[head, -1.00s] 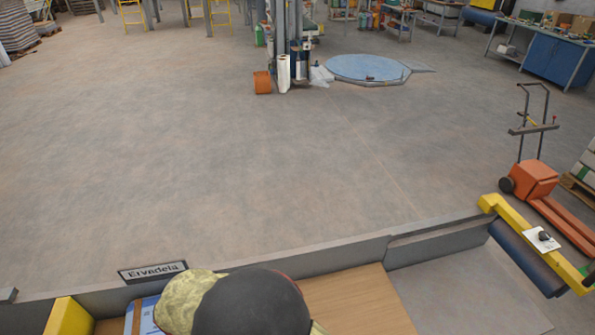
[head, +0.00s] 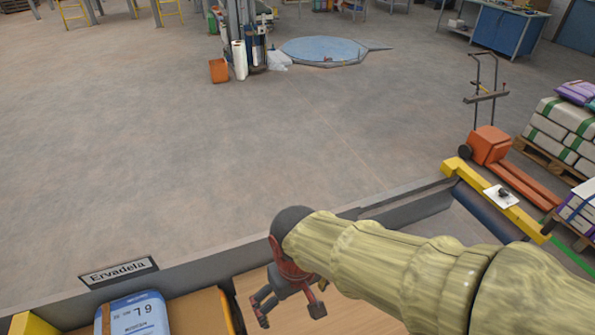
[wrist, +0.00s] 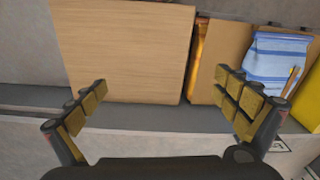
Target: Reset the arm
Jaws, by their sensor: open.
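My gripper (head: 288,296) is at the lower middle of the head view, at the end of my arm in its pale yellow sleeve. It hangs over a wooden board (head: 350,312) behind the grey ledge. In the wrist view my gripper (wrist: 170,95) has its two padded fingers spread wide with nothing between them. The wooden board (wrist: 122,45) lies beyond the fingers there.
A blue and white sack (head: 138,315) stands at lower left behind the "Ervadela" sign (head: 118,271); the sack also shows in the wrist view (wrist: 276,65). The middle floor is clear.

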